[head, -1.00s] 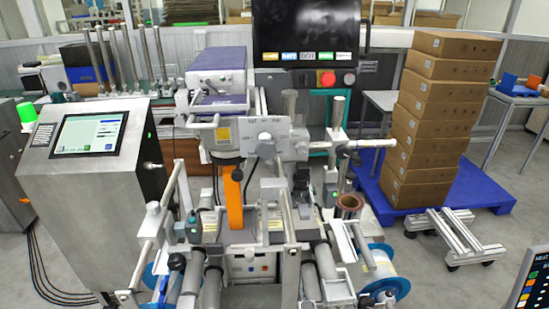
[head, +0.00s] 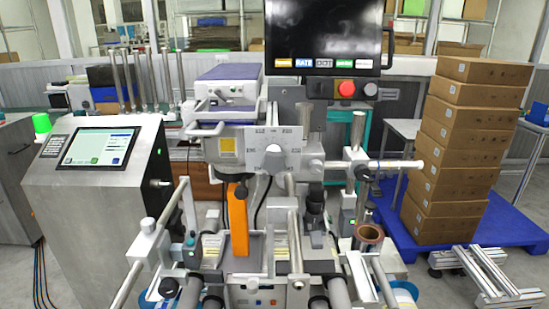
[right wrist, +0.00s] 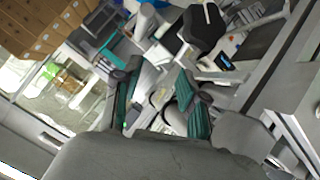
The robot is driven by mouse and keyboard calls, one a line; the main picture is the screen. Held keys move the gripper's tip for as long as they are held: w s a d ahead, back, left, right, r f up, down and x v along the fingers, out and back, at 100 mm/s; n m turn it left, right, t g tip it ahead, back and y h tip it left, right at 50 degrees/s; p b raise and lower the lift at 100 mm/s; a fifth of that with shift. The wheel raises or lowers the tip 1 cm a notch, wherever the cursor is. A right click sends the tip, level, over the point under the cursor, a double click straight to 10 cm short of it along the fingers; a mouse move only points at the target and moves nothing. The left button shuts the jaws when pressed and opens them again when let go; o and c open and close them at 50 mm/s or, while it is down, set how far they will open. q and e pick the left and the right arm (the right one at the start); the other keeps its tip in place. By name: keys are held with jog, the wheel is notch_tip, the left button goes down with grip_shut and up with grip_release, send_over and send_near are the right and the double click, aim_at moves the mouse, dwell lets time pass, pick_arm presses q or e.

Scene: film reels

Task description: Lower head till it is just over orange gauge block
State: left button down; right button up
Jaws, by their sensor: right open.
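The orange gauge block (head: 239,230) stands upright on the machine bed, below the white head assembly (head: 226,146). The head carries a pale dial plate (head: 274,148) with a central knob. The block's top is close beneath the head's underside; I cannot tell the exact gap. Neither of my grippers is in the head view. In the right wrist view my right gripper (right wrist: 158,88) is open, its two teal-padded fingers apart with nothing held between them. Blurred machine parts lie beyond the fingers.
A steel console with a touch screen (head: 98,147) stands at left. A black display with a red button (head: 346,89) hangs above the machine. Stacked cartons (head: 462,150) stand on a blue pallet (head: 513,227) at right. Metal rods and rollers crowd the front of the machine.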

aim_at(282, 154)
jog(key=w+r+n+t+y, duration=0.1)
jog(key=w+r+n+t, duration=0.25)
jog(key=r, duration=0.45)
jog(key=w+a+r+n+t+y, duration=0.1)
jog(key=w+r+n+t, duration=0.3)
jog(key=r, duration=0.4)
jog(key=w+r+n+t+y, duration=0.1)
jog(key=w+r+n+t, duration=0.1)
jog(key=w+r+t, duration=0.45)
jog(key=s+a+r+n+g+y, duration=0.2)
jog(key=a+r+n+g+y, duration=0.4)
jog(key=n, duration=0.6)
jog(key=s+a+r+n+g+y, duration=0.1)
jog(key=r+n+g+y, duration=0.4)
jog(key=n+g+y, duration=0.5)
jog(key=s+a+r+n+g+y, duration=0.2)
jog(key=a+r+n+g+y, duration=0.3)
jog(key=n, duration=0.8)
jog(key=a+n+g+h+p, duration=0.1)
jog(key=a, duration=0.2)
jog(key=a+n+g+h+p, duration=0.1)
jog(key=a+n+g, duration=0.1)
jog(key=a, duration=0.2)
jog(key=a+f+n+g+h+p, duration=0.1)
jog(key=a+n+h, duration=0.1)
jog(key=a, duration=0.1)
jog(key=shift+s+a+g, duration=0.2)
jog(key=shift+s+g, duration=0.2)
jog(key=shift+a+f, duration=0.15)
jog(key=shift+a, duration=0.55)
